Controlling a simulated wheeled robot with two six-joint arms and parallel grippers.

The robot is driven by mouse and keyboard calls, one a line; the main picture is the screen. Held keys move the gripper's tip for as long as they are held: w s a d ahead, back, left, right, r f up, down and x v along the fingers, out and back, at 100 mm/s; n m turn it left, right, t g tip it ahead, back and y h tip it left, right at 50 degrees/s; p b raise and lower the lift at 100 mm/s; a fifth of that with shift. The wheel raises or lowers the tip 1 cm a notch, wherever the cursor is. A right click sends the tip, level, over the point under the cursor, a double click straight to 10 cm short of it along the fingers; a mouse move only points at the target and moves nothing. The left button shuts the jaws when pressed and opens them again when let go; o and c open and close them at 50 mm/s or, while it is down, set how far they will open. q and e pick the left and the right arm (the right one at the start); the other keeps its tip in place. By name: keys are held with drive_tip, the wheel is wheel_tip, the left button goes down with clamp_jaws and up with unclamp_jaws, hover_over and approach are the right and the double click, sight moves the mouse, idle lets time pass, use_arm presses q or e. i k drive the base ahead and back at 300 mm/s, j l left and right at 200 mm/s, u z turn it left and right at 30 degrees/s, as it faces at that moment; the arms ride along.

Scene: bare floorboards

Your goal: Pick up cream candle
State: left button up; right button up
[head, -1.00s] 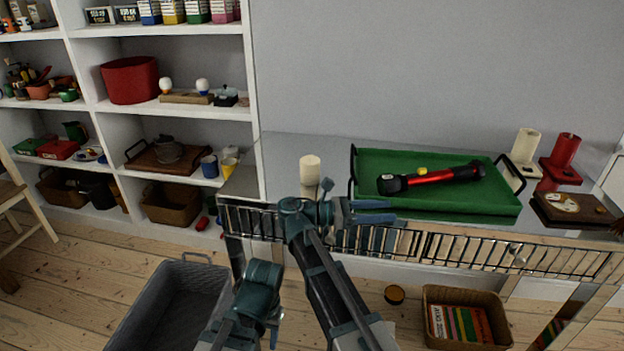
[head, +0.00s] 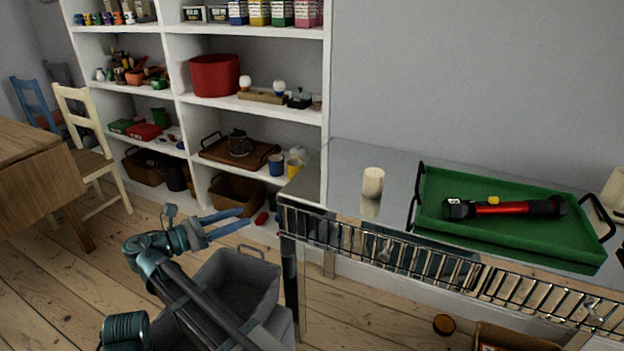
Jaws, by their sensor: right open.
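The cream candle (head: 373,182) is a short pale cylinder. It stands upright on the shiny metal table (head: 340,165), near the table's left end and left of the green tray, with its reflection below it. My right gripper (head: 244,217) is open and empty. In the picture it is left of the table and of the candle, clearly apart from the candle, with its fingers pointing right. My left gripper is not in view.
A wire rail (head: 400,250) runs along the table's front edge. The green tray (head: 440,185) holds a red and black flashlight (head: 505,208). A grey bin (head: 245,270) stands on the floor below my right gripper. White shelves (head: 326,75) stand behind at left.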

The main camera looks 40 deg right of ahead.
sight(373, 181)
drive_tip(key=k+l, duration=0.1)
drive_tip(key=l, duration=0.35)
drive_tip(key=l+u, duration=0.1)
drive_tip(key=l, duration=0.3)
drive_tip(key=k+l, duration=0.15)
drive_tip(key=l, duration=0.3)
drive_tip(key=k+l, duration=0.1)
drive_tip(key=l, duration=0.3)
drive_tip(key=u, duration=0.05)
